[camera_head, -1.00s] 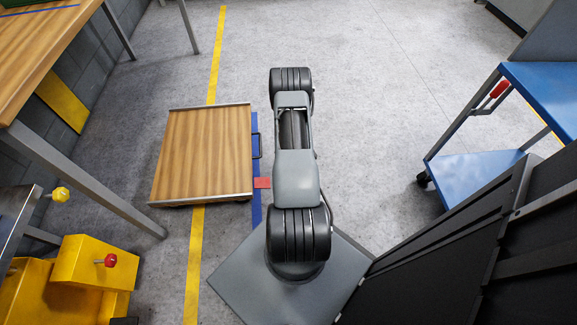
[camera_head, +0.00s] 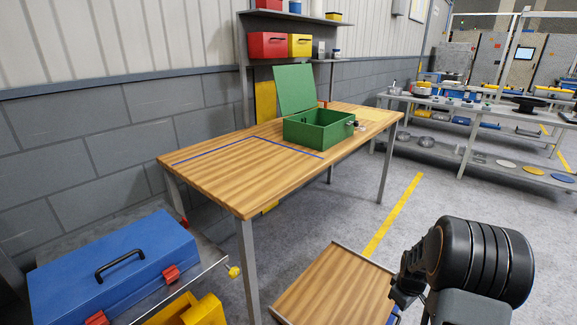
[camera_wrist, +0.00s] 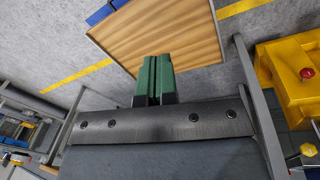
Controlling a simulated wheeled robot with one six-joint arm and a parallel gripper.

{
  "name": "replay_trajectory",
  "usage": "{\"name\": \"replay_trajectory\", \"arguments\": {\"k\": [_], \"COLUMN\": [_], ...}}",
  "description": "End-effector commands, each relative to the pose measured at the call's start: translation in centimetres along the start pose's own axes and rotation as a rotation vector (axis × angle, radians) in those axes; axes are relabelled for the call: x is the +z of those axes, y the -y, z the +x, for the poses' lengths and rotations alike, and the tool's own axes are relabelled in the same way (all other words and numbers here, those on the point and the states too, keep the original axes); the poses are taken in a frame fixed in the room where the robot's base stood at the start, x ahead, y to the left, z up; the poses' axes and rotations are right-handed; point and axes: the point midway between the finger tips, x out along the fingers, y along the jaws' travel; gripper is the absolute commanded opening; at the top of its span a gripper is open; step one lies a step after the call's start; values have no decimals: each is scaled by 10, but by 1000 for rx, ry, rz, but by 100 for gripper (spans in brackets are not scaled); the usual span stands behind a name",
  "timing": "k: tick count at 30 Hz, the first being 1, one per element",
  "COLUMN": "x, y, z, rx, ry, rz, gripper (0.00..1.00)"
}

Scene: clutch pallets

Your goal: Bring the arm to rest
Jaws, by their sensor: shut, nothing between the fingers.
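My arm shows at the lower right of the head view, its dark ribbed joint in front of the floor. My gripper (camera_wrist: 154,78) shows in the wrist view, with its two green fingers together and nothing between them. It hangs in the air and, in that view, overlaps the near edge of a wood-topped low platform (camera_wrist: 165,35) on the floor. The same platform (camera_head: 335,290) shows at the bottom of the head view, beside my arm. The fingers are not clearly seen in the head view.
A wooden table (camera_head: 240,180) bears an open green box (camera_head: 318,130). A blue toolbox (camera_head: 115,270) and a yellow object (camera_head: 200,310) are at lower left; the yellow one also shows in the wrist view (camera_wrist: 290,75). Grey shelving (camera_head: 470,155) stands back right. Floor between is clear.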

Motion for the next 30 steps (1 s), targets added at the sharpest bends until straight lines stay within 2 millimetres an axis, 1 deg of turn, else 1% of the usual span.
{"name": "replay_trajectory", "arguments": {"k": [1,2,3,5,6,8,9,12,15,18,19,21,24,30], "x": [-13,-18,-25,-32,-35,-38,-38,-33,-25,-16,-14,-9,-3,0], "y": [9,16,27,44,57,77,90,122,148,168,173,181,188,193], "z": [-56,-79,-109,-154,-183,-226,-252,-306,-346,-374,-380,-390,-398,-401], "rx": [16,20,25,30,32,33,32,21,6,-8,-12,-21,-30,-35], "ry": [-20,-29,-42,-63,-78,-102,-118,-155,-184,-207,-213,-222,-230,-235], "rz": [25,48,79,124,155,203,235,307,369,418,430,453,476,490], "gripper": [0,0,0,0,0,0,0,0,0,0,0,0,0,0]}}
